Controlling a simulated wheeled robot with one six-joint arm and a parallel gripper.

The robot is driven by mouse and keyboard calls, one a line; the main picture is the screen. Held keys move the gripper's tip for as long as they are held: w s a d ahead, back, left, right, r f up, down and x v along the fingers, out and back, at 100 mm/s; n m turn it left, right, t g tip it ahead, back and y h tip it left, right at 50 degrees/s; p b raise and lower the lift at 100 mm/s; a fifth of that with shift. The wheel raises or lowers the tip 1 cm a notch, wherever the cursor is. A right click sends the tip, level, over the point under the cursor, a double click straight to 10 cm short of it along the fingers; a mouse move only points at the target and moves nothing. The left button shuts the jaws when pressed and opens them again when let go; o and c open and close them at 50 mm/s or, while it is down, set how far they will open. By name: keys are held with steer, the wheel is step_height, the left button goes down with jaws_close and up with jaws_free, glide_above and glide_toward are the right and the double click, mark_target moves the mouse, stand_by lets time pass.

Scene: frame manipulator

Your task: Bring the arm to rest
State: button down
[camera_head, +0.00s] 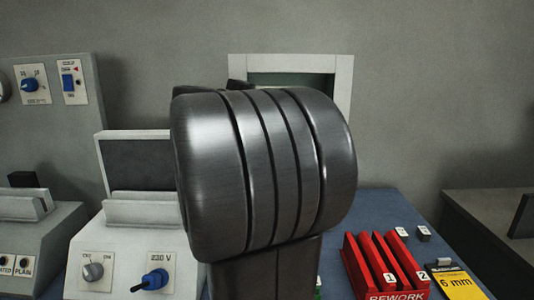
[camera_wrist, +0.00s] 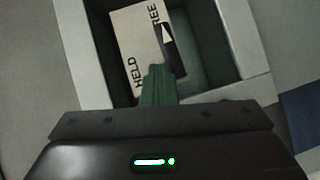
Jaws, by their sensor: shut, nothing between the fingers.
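My arm (camera_head: 262,170) stands raised in the middle of the head view, and its thick dark metal link fills the centre. My gripper shows in the wrist view (camera_wrist: 157,84) as narrow green-grey fingers that are shut, with nothing between them. They point into a pale-framed recess (camera_wrist: 88,62). Inside it is a cream plate (camera_wrist: 136,42) marked HELD and FREE, with a dark pointer-like part beside it. I cannot tell whether the fingers touch anything. In the head view the gripper is hidden behind the arm.
A white-framed opening (camera_head: 343,85) is in the wall behind the arm. A blue bench (camera_head: 385,205) carries a red REWORK rack (camera_head: 400,294) and a yellow 6 mm tag (camera_head: 459,284) at right. Panels with a 230 V switch (camera_head: 152,281) and knobs stand at left.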

steer(key=s+a+n+t+b, duration=0.1)
steer(key=s+a+n+b, duration=0.1)
steer(key=s+a, duration=0.6)
steer(key=shift+a+t+h, duration=0.4)
steer(key=shift+a, duration=0.35)
